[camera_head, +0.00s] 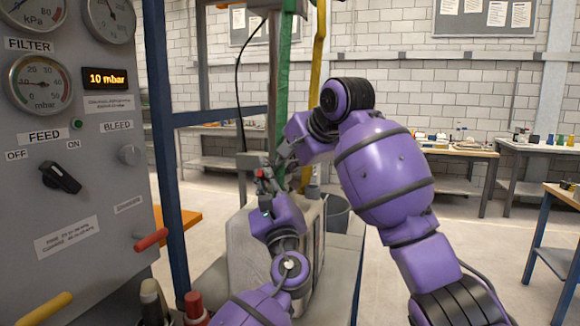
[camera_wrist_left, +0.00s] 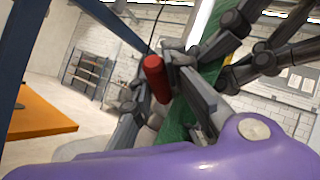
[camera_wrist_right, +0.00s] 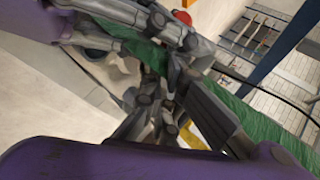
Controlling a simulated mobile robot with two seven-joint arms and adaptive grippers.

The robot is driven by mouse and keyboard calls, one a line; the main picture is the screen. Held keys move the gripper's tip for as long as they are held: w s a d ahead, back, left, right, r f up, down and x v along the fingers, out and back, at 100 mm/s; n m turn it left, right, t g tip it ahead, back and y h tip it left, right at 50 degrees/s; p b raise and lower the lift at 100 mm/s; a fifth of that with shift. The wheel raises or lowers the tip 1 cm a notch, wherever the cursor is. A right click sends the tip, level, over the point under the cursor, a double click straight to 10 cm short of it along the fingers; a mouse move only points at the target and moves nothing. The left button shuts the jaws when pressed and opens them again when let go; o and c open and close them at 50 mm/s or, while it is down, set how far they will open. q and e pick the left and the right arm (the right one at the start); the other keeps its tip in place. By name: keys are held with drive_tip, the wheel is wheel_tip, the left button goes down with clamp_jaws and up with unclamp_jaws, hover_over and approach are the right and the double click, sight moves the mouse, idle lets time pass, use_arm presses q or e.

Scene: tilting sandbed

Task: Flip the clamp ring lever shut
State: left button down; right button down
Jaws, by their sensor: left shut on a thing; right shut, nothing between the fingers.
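A red lever grip (camera_head: 260,173) shows small in the head view, beside a grey fitting (camera_head: 250,159) at the green hose (camera_head: 284,85). In the left wrist view the red grip (camera_wrist_left: 157,78) is a short cylinder between the fingers. My left gripper (camera_head: 263,184) is shut on it. My right gripper (camera_head: 288,157) is shut and empty, close to the green hose, just right of the left gripper. In the right wrist view the red grip (camera_wrist_right: 182,17) shows only at the top edge. The clamp ring is mostly hidden by the fingers; I cannot tell the lever's position.
A grey control panel (camera_head: 105,190) with gauges and a red handle (camera_head: 151,239) stands at the left. A blue post (camera_head: 166,150) rises beside it. A whitish container (camera_head: 240,260) is below the grippers. A yellow strap or hose (camera_head: 317,80) hangs right of the green hose.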

use_arm(q)
drive_tip(key=shift+d+r, duration=0.15)
use_arm(e)
drive_tip(key=shift+s+a+f, duration=0.2)
drive_tip(key=shift+a+f, duration=0.1)
